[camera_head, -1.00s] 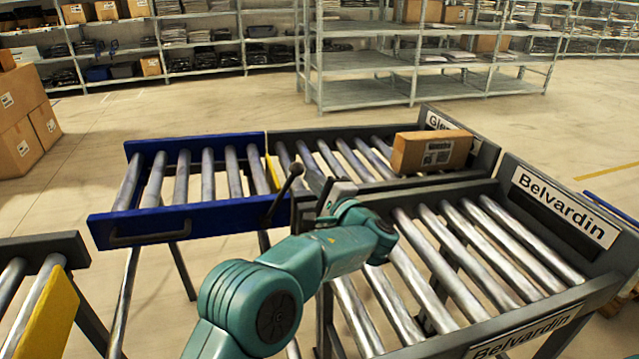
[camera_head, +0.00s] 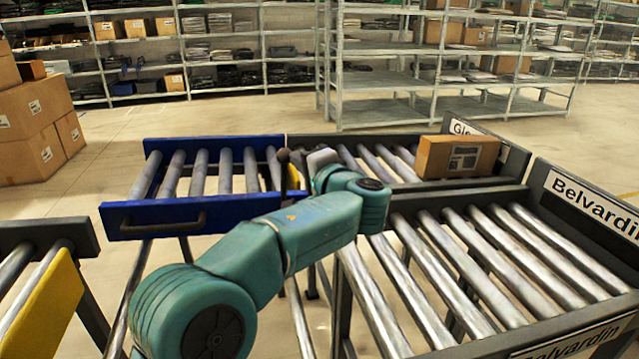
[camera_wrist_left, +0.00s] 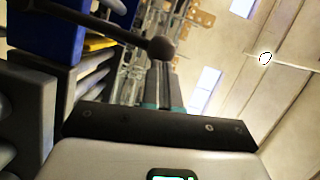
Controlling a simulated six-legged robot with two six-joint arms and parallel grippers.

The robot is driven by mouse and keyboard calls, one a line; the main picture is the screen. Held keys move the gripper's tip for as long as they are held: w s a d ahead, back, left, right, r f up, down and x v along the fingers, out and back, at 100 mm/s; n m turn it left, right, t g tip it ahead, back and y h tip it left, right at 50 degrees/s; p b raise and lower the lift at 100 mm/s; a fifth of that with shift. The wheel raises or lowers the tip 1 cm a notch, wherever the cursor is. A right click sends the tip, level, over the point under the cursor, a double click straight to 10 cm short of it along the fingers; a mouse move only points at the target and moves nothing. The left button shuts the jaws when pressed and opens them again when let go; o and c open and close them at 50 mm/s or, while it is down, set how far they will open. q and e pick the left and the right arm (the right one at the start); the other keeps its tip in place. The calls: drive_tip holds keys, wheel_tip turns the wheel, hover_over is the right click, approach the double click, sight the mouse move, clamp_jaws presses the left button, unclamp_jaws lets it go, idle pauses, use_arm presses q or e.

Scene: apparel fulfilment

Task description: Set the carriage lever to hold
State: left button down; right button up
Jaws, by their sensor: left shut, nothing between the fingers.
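The blue carriage (camera_head: 160,222) with metal rollers stands left of centre, at the end of a roller lane. Its dark lever (camera_head: 284,172) with a round knob stands nearly upright at the carriage's right end. In the left wrist view the lever's knob (camera_wrist_left: 162,48) shows just past my fingertips. My left gripper (camera_head: 303,160) is shut and empty, close to the right of the lever. Its fingers (camera_wrist_left: 160,88) show together in the wrist view; I cannot tell whether they touch the knob. My right gripper is not in view.
A cardboard box (camera_head: 458,157) lies on the far roller lane. The Belvardin roller lane (camera_head: 590,208) fills the right front. A yellow plate (camera_head: 40,312) stands on rollers at lower left. Stacked cartons (camera_head: 38,150) and shelves (camera_head: 400,57) stand beyond open floor.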

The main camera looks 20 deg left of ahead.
use_arm(q)
drive_tip(key=s+a+n+h+b, duration=0.1)
drive_tip(key=s+a+n+b, duration=0.3)
drive_tip(key=a+b, duration=0.3)
drive_tip(key=shift+s+n+h, duration=0.35)
drive_tip(key=shift+n+h, duration=0.05)
drive_tip(key=shift+n, duration=0.1)
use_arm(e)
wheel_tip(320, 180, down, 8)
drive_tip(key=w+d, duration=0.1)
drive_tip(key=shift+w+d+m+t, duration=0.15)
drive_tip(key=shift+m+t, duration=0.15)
use_arm(q)
drive_tip(key=shift+a+f, duration=0.1)
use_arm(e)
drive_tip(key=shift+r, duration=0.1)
